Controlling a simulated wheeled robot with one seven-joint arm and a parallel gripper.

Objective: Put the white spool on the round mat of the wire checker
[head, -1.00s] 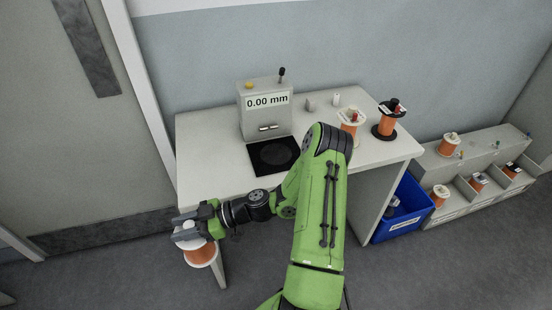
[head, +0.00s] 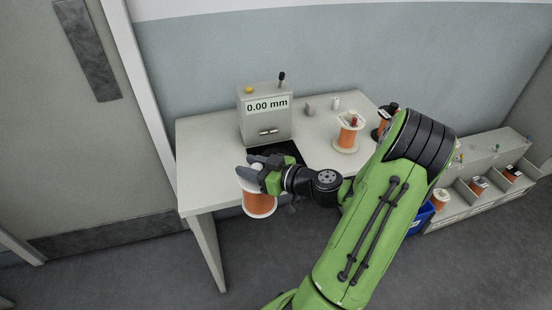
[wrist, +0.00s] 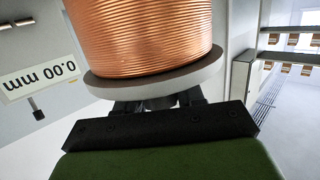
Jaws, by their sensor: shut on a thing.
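My gripper (head: 258,170) is shut on the upper end of a white spool (head: 259,211) wound with copper wire, which hangs upright in front of the table's front edge. In the wrist view the spool's copper winding (wrist: 140,30) and pale flange (wrist: 155,82) fill the upper middle. The wire checker (head: 266,124) stands at the back of the table with a 0.00 mm display. Its dark mat (head: 289,149) lies in front of it, behind my gripper from the head camera. My gripper hides most of the mat, and its round part cannot be made out.
Another white-flanged copper spool (head: 347,137) stands on the table (head: 196,158) to the right, with a black-flanged one (head: 380,131) beside it, partly behind my arm. Small pale blocks stand near the back. A blue bin (head: 424,215) and a divided rack (head: 485,158) are further right. The table's left part is clear.

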